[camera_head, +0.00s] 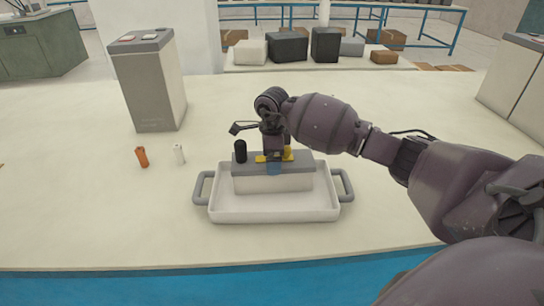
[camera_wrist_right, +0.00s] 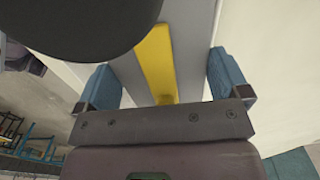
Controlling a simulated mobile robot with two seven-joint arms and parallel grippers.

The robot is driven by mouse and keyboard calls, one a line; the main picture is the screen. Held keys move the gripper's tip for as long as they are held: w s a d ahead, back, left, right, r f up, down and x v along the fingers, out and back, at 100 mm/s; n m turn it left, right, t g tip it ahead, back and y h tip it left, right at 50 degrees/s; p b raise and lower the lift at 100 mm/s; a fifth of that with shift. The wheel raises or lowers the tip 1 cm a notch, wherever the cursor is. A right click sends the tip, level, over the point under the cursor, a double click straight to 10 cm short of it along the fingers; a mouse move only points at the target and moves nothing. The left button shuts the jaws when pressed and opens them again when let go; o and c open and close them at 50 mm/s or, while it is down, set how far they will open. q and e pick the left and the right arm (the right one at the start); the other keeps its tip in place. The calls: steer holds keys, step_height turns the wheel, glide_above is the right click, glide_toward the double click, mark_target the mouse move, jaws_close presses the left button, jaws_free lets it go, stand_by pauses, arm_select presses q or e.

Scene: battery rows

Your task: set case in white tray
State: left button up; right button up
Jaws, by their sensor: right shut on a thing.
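The case (camera_head: 240,183) has a white body and a grey top, with a yellow strip (camera_wrist_right: 158,62) across it. In the head view it is within the outline of the white tray (camera_head: 275,214), towards its back; I cannot tell if it rests on the tray floor. My right gripper (camera_head: 273,167) points down from above and is shut on the case. In the right wrist view its blue fingers (camera_wrist_right: 170,85) are on either side of the grey top. A black cylinder (camera_head: 240,151) stands upright on the case's left end. My left gripper is not in view.
Another box (camera_head: 515,80) is at the right edge. The table's front is clear.

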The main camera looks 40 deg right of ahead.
steer(key=o, duration=1.3)
steer(key=shift+r, duration=0.1)
steer(key=shift+r+p, duration=0.5)
steer(key=shift+r, duration=5.5)
steer(key=shift+f, duration=0.1)
